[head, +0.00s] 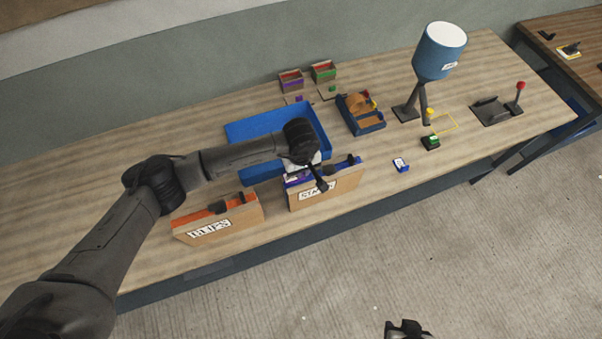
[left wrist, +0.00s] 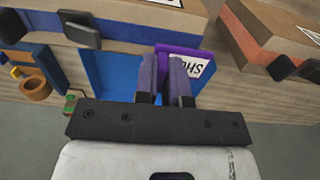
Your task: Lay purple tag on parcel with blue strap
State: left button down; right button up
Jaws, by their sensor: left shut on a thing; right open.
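My left gripper (head: 314,172) is shut on the purple tag (left wrist: 165,52), which has a white label and shows between the fingers in the left wrist view (left wrist: 165,85). In the head view the gripper is over the near side of the blue tray, at the parcel with the blue strap (head: 325,192). That parcel is a cardboard box with a white label on its front; its strap (head: 344,163) runs along the top and is partly hidden by the gripper. I cannot tell whether the tag touches it. My right gripper (head: 408,329) is open at the bottom edge, away from the table.
A parcel with an orange strap (head: 240,214) stands to the left. The blue tray (head: 262,123) lies behind. A tape dispenser (head: 362,118), a blue lamp (head: 438,52), two small boxes (head: 291,82) and a red-knobbed device (head: 497,108) stand further back or right.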

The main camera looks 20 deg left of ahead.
pick_arm(q)
notch_tip(320, 180, down, 4)
jog(key=shift+r+p, duration=0.2)
jog(key=shift+p, duration=0.35)
jog(key=shift+f, duration=0.2)
jog(key=shift+f, duration=0.1)
jog(key=shift+f, duration=0.1)
jog(key=c, duration=1.2)
grip_release()
jog(key=shift+r, duration=0.35)
notch_tip(320, 180, up, 12)
jog(key=b, duration=0.3)
jog(key=shift+f, duration=0.1)
